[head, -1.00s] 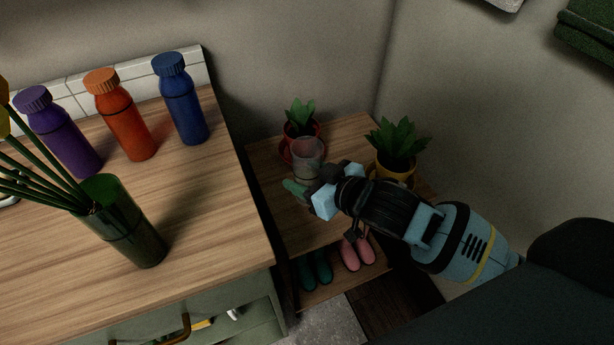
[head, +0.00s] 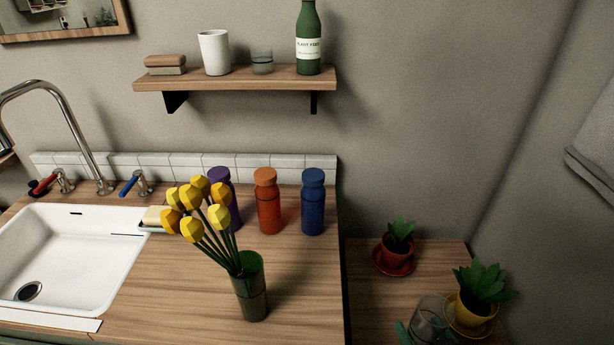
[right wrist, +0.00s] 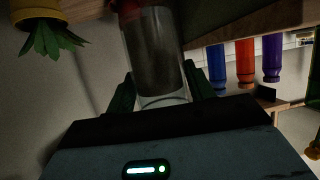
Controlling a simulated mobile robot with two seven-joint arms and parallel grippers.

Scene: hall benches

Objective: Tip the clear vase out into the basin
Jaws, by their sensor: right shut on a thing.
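The clear vase (head: 428,318) shows at the bottom right of the head view, above or on the low wooden bench. My right gripper (right wrist: 160,92) is shut on the clear vase, which stands between its two dark green fingers in the right wrist view (right wrist: 153,55). Only a bit of that gripper shows at the bottom edge of the head view. I cannot tell what the vase holds. The white basin (head: 85,235) is set into the counter at the far left, with a dark drain. My left gripper is not in view.
A green vase with yellow flowers (head: 250,290) stands on the counter between basin and bench. Purple, orange (head: 267,203) and blue (head: 312,205) bottles stand behind it. A tall tap (head: 80,125) arches at the basin. Red (head: 395,262) and yellow (head: 474,310) plant pots flank the vase.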

